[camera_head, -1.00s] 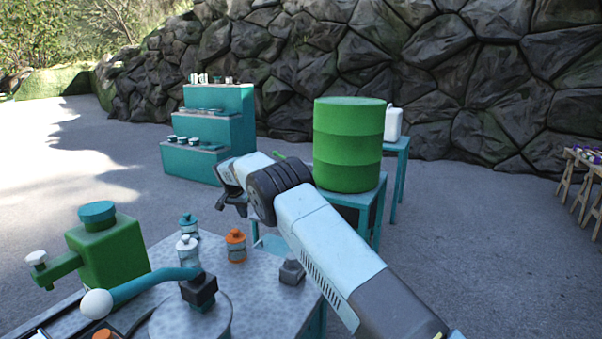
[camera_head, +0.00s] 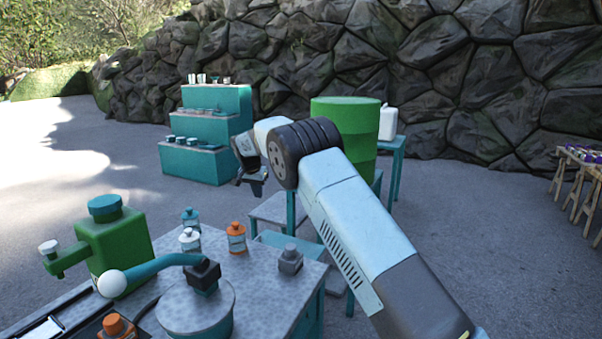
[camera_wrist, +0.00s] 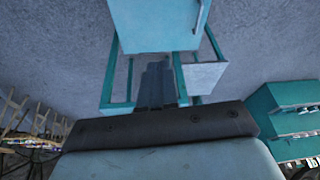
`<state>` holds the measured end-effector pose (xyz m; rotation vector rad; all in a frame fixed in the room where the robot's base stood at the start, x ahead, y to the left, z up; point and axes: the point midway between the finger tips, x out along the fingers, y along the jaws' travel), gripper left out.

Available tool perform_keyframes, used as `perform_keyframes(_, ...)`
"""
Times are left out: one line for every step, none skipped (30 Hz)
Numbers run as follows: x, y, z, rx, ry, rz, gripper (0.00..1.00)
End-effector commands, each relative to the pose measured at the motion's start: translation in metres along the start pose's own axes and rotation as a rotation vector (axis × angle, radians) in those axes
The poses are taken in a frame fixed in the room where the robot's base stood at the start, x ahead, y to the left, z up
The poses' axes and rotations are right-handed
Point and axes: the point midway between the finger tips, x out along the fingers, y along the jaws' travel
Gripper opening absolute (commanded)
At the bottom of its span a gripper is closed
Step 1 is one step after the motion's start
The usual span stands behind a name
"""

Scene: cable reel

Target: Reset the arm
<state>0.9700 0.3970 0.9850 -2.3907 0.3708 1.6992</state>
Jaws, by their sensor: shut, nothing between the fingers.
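My gripper (camera_head: 254,183) hangs in the air at the end of my arm, beyond the far edge of the grey speckled worktable (camera_head: 262,282). Its fingers look closed and hold nothing. In the wrist view the dark fingers of my gripper (camera_wrist: 157,85) show together at the middle, over a teal-framed stand (camera_wrist: 125,85). My arm crosses the head view from the lower right and hides part of the green drum (camera_head: 346,108).
The worktable holds a green canister (camera_head: 118,250), a teal lever with a white ball (camera_head: 111,284), an orange bottle (camera_head: 236,238) and a small grey block (camera_head: 290,259). A teal stepped shelf (camera_head: 222,130) and a white jug (camera_head: 388,122) stand behind.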

Motion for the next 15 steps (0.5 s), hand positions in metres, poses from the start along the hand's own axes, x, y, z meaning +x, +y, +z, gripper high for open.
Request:
perform_keyframes(-0.016, 0.015, -0.009, 0.004, 0.0, -0.006, 0.0)
perform_keyframes(-0.024, 0.023, -0.012, 0.005, -0.002, -0.009, 0.0)
perform_keyframes(-0.036, 0.035, -0.016, 0.004, -0.004, -0.013, 0.0)
perform_keyframes(-0.045, 0.044, -0.019, 0.004, -0.005, -0.016, 0.0)
perform_keyframes(-0.053, 0.053, -0.022, 0.004, -0.007, -0.02, 0.0)
perform_keyframes(-0.065, 0.065, -0.025, 0.001, -0.009, -0.024, 0.0)
perform_keyframes(-0.073, 0.074, -0.026, 0.001, -0.01, -0.027, 0.0)
perform_keyframes(-0.081, 0.083, -0.029, 0.0, -0.011, -0.031, 0.0)
perform_keyframes(-0.092, 0.095, -0.03, -0.002, -0.012, -0.036, 0.0)
perform_keyframes(-0.1, 0.104, -0.031, -0.003, -0.013, -0.039, 0.0)
perform_keyframes(-0.108, 0.113, -0.032, -0.005, -0.014, -0.043, 0.0)
perform_keyframes(-0.119, 0.125, -0.033, -0.007, -0.014, -0.048, 0.0)
perform_keyframes(-0.127, 0.135, -0.033, -0.009, -0.014, -0.052, 0.0)
perform_keyframes(-0.135, 0.144, -0.033, -0.011, -0.014, -0.055, 0.0)
perform_keyframes(-0.145, 0.156, -0.033, -0.013, -0.014, -0.06, 0.0)
